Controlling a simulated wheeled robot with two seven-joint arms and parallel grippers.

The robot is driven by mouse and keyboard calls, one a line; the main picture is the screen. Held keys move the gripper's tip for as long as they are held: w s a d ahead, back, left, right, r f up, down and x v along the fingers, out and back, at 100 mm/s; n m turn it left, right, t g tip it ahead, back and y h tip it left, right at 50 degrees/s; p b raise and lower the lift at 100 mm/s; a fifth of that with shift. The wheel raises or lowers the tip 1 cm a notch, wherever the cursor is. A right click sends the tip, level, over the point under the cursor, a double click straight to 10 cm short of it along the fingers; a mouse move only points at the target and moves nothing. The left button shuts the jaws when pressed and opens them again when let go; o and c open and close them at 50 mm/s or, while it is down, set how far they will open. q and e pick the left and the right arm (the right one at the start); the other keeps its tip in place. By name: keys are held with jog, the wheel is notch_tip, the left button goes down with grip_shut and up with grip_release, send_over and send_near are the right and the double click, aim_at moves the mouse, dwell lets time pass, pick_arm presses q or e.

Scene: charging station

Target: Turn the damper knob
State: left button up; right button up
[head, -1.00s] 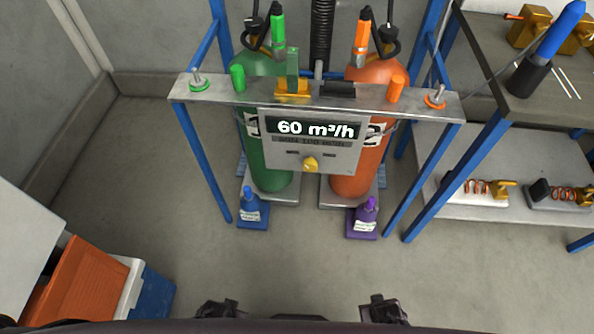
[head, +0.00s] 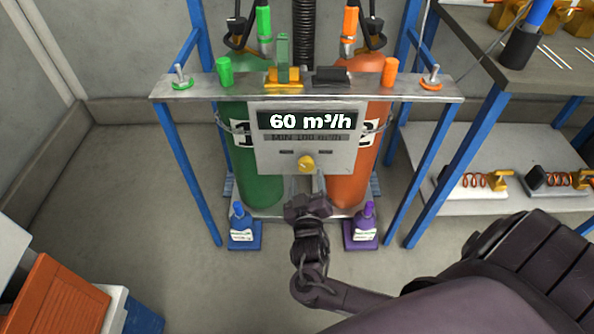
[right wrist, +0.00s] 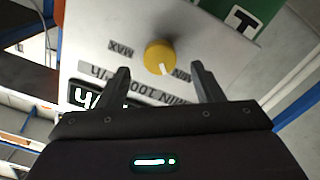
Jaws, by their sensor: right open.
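The yellow round damper knob (head: 306,163) sits on the lower front of a grey panel (head: 350,155). The panel's display (head: 310,121) reads 60 m³/h. My right gripper (head: 305,184) is just below and in front of the knob, pointing at the panel. In the right wrist view the knob (right wrist: 159,57) shows between and beyond the two spread fingers (right wrist: 160,72), with a white mark on its face and MIN and MAX labels beside it. The gripper is open and empty, and I see no contact with the knob. My left gripper is out of view.
A metal shelf (head: 205,87) on blue legs carries the panel. Green (head: 262,185) and orange (head: 352,190) cylinders stand behind it. Blue (head: 240,222) and purple (head: 367,220) bottles stand on the floor below. A workbench (head: 480,55) is at right.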

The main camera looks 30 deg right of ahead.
aim_at(307, 168)
jog(key=x, duration=0.5)
jog(key=shift+w+d+b, duration=0.1)
jog(key=shift+w+b, duration=0.1)
jog(key=shift+b, duration=0.2)
jog(key=c, duration=1)
jog(key=shift+o, duration=0.2)
